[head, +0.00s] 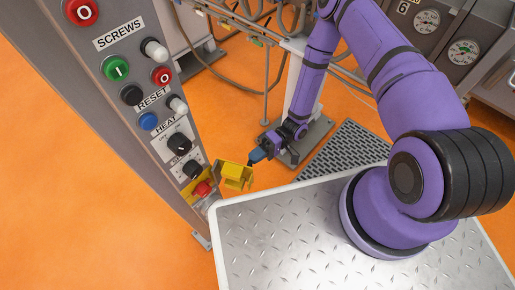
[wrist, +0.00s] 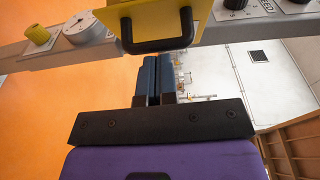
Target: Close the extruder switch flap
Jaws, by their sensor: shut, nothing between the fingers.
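The yellow switch flap (head: 237,176) stands open, sticking out to the right from the lower end of the grey control panel. A red button (head: 202,188) shows uncovered on a yellow backing beside it. My gripper (head: 256,156) is just beyond the flap's right side. In the wrist view the yellow flap (wrist: 138,17) fills the top middle, with a black handle (wrist: 158,45) on it. My gripper (wrist: 158,60) has its blue fingers together and empty, their tips by the handle. I cannot tell whether they touch it.
The control panel (head: 120,75) carries several knobs and buttons above the flap. A metal tread-plate surface (head: 290,225) with a pale rim lies below and right. Cables and machine frames stand behind. Orange floor (head: 90,210) is clear at left.

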